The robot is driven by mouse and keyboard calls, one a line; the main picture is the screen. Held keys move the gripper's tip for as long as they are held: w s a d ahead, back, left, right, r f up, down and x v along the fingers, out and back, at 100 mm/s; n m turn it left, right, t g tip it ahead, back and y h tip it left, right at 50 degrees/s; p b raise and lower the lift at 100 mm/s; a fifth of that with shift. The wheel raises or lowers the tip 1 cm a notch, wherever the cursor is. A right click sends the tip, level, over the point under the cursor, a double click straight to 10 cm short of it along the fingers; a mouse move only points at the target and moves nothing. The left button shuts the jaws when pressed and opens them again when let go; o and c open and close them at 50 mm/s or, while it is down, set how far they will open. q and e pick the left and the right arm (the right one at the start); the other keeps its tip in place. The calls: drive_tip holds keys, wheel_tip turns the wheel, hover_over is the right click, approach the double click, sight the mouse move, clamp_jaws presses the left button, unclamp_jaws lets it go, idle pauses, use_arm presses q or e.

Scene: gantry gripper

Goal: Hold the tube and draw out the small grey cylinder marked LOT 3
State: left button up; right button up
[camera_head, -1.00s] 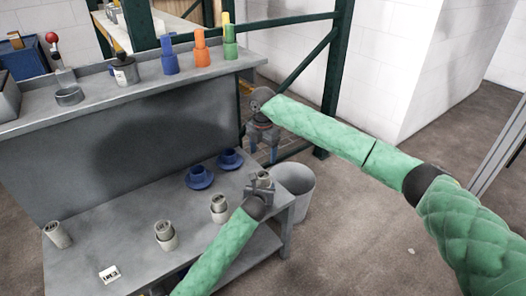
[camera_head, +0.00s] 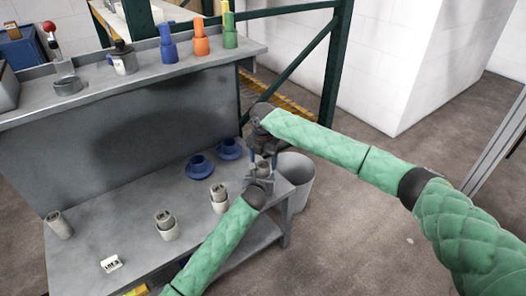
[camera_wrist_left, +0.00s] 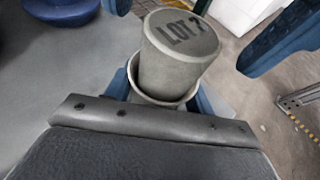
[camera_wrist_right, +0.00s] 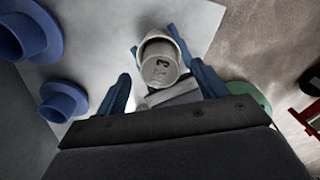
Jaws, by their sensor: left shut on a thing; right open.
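My left gripper (camera_head: 260,185) is shut on a pale grey tube (camera_wrist_left: 163,103) near the right end of the bench. A grey cylinder (camera_wrist_left: 180,50) stands in the tube, its upper part above the rim. Its top reads LOT and a digit that I cannot read surely. My right gripper (camera_head: 263,163) is open above the tube, pointing down. In the right wrist view, the cylinder (camera_wrist_right: 160,68) lies between its blue fingers, apart from both. A white card (camera_head: 111,264) on the bench front appears to read LOT 3.
Other tubes with grey cylinders stand on the bench (camera_head: 110,225), one at middle (camera_head: 219,199), one at front (camera_head: 166,226). Another grey piece (camera_head: 60,225) is at far left. Two blue flanged parts (camera_head: 198,168) sit behind. A grey bin (camera_head: 296,178) stands beyond the bench's right end.

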sight(263, 164)
drive_tip(key=shift+f, duration=1.5)
drive_tip(key=c, duration=1.4)
drive_tip(key=shift+r, duration=1.7)
drive_tip(key=shift+r, duration=1.35)
drive_tip(key=shift+r, duration=0.1)
drive_tip(key=shift+r, duration=1.4)
